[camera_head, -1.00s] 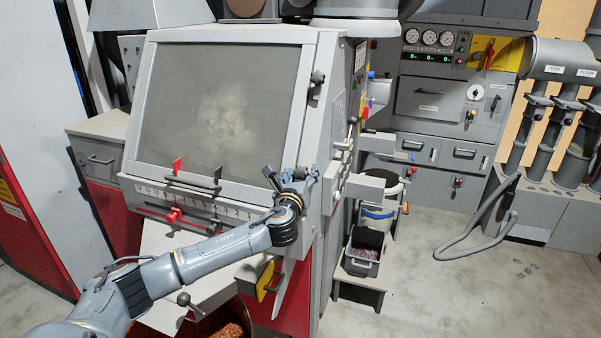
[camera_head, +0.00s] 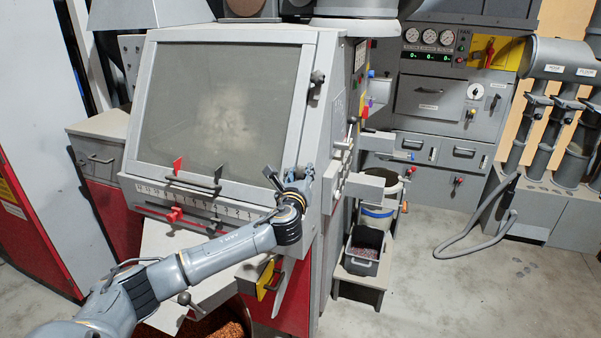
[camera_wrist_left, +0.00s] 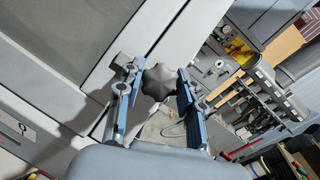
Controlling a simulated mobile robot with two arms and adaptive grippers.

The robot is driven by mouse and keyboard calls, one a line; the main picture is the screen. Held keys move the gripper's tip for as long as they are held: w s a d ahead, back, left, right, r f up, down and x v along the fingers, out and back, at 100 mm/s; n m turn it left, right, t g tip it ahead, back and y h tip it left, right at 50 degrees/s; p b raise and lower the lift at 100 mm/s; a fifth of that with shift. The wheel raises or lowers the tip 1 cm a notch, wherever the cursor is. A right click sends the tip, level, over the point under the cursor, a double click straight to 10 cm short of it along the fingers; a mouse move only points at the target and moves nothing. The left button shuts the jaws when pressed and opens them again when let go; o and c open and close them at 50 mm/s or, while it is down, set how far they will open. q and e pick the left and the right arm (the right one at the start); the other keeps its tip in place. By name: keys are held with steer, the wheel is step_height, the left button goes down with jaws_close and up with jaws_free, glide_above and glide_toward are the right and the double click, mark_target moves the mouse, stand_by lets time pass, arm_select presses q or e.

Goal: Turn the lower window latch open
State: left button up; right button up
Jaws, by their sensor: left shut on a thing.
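The lower window latch shows in the left wrist view as a dark star-shaped knob (camera_wrist_left: 159,82) at the lower right corner of the window frame. My left gripper (camera_wrist_left: 157,88) has one blue-padded finger on each side of the knob and is shut on it. In the head view my left gripper (camera_head: 304,177) is at the frame's lower right corner, and the latch there is mostly hidden by the fingers. The upper window latch (camera_head: 317,79) is a dark knob on the frame's right edge. The grey window (camera_head: 220,105) looks closed. My right gripper is not in view.
Below the window are a dark handle with a red tab (camera_head: 193,184) and a scale with a red slider (camera_head: 174,215). Levers and valves (camera_head: 345,145) project from the cabinet's right side. A dark bin (camera_head: 365,250) stands at right.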

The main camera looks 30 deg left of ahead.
arm_select(q)
steer(key=n+g+y+p, duration=0.1)
steer(key=n, duration=0.1)
steer(key=n+g+p, duration=0.1)
steer(key=n, duration=0.2)
steer(key=shift+d+r+y+p, duration=0.1)
steer(key=shift+r+y+p, duration=0.05)
steer(key=shift+y+p, duration=0.25)
steer(key=n+g+p, duration=0.1)
steer(key=n, duration=0.1)
steer(key=n+g+y+p, duration=0.1)
steer(key=n+g+p, duration=0.1)
steer(key=n, duration=0.1)
steer(key=shift+n, duration=0.3)
steer(key=n+g+p, duration=0.1)
steer(key=n+p, duration=0.1)
steer(key=n+g+p, duration=0.1)
steer(key=n+p, duration=0.1)
steer(key=n, duration=0.1)
steer(key=shift+g+h, duration=0.4)
steer(key=shift+n+g+h+p, duration=0.65)
steer(key=shift+n+p, duration=0.7)
steer(key=shift+n, duration=0.25)
steer(key=o, duration=1.2)
